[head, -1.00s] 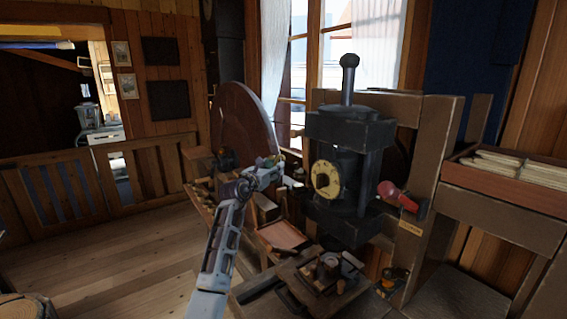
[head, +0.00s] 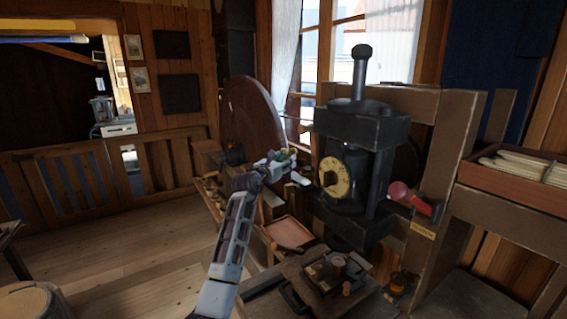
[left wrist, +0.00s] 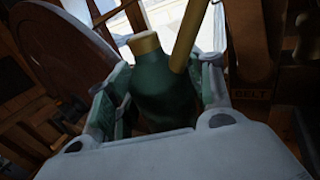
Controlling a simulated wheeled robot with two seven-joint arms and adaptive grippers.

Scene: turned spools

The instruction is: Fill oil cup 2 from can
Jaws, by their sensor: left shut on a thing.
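My left gripper (head: 284,161) is shut on the green oil can. The can (left wrist: 163,88) fills the middle of the left wrist view, between the two fingers. It has a brass cap and a long brass spout (left wrist: 188,40) that rises out of the top of that view. In the head view the can is small and mostly hidden by the gripper, beside the large dark machine. I cannot tell which fitting is oil cup 2. My right gripper is not in view.
The dark machine (head: 361,130) with a yellow dial (head: 335,177) stands right of my gripper. A big brown wheel (head: 250,115) stands behind it. A red-handled lever (head: 402,192) sticks out at right. A tray of pale sticks (head: 515,180) is farther right. Open floor lies left.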

